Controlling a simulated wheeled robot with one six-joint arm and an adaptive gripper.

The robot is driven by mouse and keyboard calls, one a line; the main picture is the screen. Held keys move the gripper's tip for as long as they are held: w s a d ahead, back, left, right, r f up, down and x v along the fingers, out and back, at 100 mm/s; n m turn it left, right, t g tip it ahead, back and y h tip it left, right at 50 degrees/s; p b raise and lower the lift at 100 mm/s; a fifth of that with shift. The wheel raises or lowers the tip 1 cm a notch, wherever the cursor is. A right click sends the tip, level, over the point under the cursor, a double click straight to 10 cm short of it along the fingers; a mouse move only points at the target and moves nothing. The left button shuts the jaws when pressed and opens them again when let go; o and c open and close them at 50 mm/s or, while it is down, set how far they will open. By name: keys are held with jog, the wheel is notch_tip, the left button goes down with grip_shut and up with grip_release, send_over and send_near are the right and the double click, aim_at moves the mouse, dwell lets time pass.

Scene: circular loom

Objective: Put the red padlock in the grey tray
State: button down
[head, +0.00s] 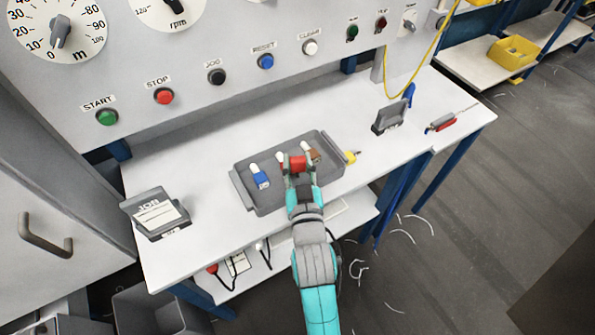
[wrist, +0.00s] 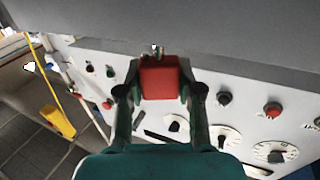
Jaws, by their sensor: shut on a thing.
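My gripper (head: 297,168) is over the grey tray (head: 241,194) on the white bench, in the head view. It is shut on the red padlock (head: 298,162). In the wrist view the red padlock (wrist: 160,80) sits between the two fingers of my gripper (wrist: 160,92), with a small metallic part at its top. I cannot tell whether the padlock touches the tray floor. A blue padlock-like item (head: 261,180) lies in the tray left of my gripper, and a brown item (head: 314,156) lies at its right, partly hidden.
A yellow item (head: 350,157) is at the tray's right end. A grey holder with a card (head: 156,214) stands at the bench's left. A dark grey block (head: 389,117) and a red-and-grey item (head: 441,122) are at the right. The button panel (head: 220,60) rises behind.

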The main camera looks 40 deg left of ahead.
aim_at(298, 174)
jog(key=shift+f, duration=1.7)
jog(key=shift+f, duration=0.15)
jog(key=c, duration=0.7)
grip_release()
jog(key=shift+c, duration=0.2)
jog(key=shift+r, duration=0.2)
jog(key=v, duration=1.2)
